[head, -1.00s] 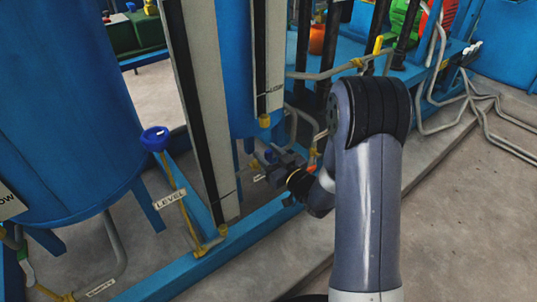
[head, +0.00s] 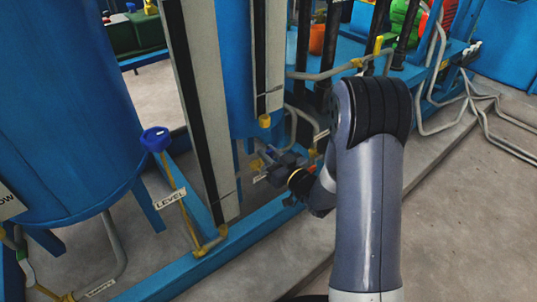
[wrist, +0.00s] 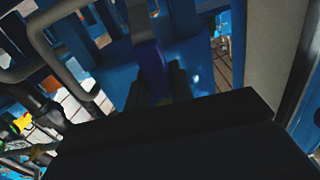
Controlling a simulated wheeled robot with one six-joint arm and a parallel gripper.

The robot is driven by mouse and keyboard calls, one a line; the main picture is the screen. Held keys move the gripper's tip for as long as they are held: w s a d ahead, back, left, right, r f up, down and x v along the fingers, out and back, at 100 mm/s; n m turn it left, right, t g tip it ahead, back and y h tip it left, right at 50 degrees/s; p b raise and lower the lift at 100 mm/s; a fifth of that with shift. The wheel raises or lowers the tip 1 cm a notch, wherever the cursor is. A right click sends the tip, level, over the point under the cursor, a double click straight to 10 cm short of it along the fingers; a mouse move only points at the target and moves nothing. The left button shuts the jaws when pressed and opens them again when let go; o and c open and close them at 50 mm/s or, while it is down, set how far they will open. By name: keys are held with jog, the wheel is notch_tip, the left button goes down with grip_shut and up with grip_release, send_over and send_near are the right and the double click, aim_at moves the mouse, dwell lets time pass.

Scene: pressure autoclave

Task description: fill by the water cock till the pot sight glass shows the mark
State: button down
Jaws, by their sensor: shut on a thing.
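My gripper (head: 272,160) is low behind the blue frame rail, beside a small pipe fitting. It is shut on a blue lever-like handle (wrist: 150,62), seen between the dark fingers in the wrist view. I cannot read a label that names this handle as the water cock. Two tall gauge strips with dark centres stand upright: a long one (head: 205,110) at the left and a shorter one (head: 268,60) on the blue vessel behind. I cannot tell which is the pot sight glass, and no water line or mark is readable.
A blue funnel-like cup (head: 155,139) on a yellow stem with a LEVEL tag (head: 171,199) stands left of the long strip. A large blue tank (head: 65,110) fills the left. Grey pipes (head: 485,100) run along the right; bare floor (head: 460,220) is clear there.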

jog(key=shift+w+d+f+m, duration=0.15)
jog(key=shift+w+d+m, duration=0.25)
jog(key=shift+d+m, duration=0.25)
jog(key=shift+w+d+f+m, duration=0.1)
jog(key=shift+w+d+m, duration=0.3)
jog(key=shift+m, duration=0.45)
jog(key=c, duration=1.2)
grip_release()
jog(key=shift+c, duration=0.2)
jog(key=p+v, duration=0.1)
jog(key=v, duration=1)
jog(key=shift+p, duration=0.35)
jog(key=shift+w, duration=0.1)
